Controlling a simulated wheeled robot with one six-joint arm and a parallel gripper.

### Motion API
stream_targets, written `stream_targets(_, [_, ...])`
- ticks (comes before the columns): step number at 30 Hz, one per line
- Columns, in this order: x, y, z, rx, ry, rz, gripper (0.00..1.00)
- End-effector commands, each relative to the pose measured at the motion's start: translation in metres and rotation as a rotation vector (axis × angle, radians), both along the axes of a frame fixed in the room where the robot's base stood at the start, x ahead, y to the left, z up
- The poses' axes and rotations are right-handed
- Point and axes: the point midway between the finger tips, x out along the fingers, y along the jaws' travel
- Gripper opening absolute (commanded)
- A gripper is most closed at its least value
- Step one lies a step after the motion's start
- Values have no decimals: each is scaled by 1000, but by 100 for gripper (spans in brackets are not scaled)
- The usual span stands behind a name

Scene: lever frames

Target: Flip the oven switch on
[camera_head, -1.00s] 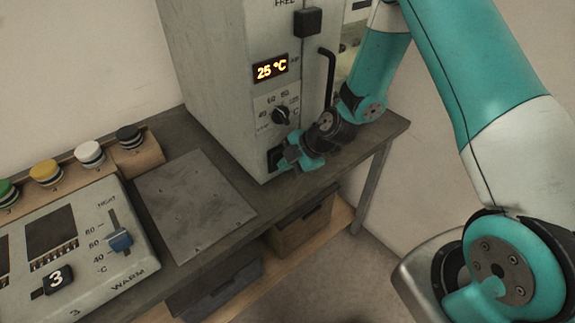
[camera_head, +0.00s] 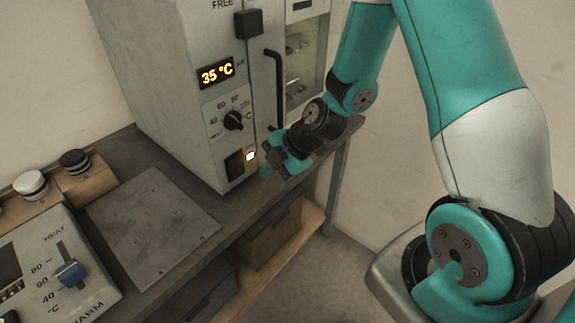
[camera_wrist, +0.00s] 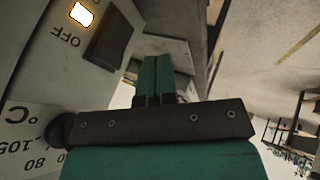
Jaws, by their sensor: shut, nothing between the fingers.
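The oven (camera_head: 165,75) is a tall grey cabinet with a glowing display (camera_head: 216,73) reading 35 °C. Its black oven switch (camera_head: 235,164) sits low on the front, below the dial, with a lit lamp (camera_head: 250,156) beside it. In the wrist view the dark switch (camera_wrist: 108,38) shows at the upper left, near the lit lamp (camera_wrist: 82,14) and an OFF label. My gripper (camera_head: 268,172) is shut and empty, to the right of the switch and apart from it. Its closed teal fingers (camera_wrist: 155,78) show in the wrist view.
The temperature dial (camera_head: 233,120) and a black door handle (camera_head: 274,85) are above the gripper. A flat metal plate (camera_head: 150,225) lies on the bench, left of the oven. A control box with a blue slider (camera_head: 70,272) stands at the lower left. Open floor lies right of the bench.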

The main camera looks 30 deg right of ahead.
Motion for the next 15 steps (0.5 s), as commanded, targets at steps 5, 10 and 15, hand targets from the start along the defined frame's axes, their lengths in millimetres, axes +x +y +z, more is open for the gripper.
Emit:
stream_targets(5, [-15, -23, 22, -1, -2, -11, 0])
stream_targets(10, [-23, -30, 33, 0, 0, -9, 0])
stream_targets(15, [-25, -31, 35, 0, 1, -5, 0])
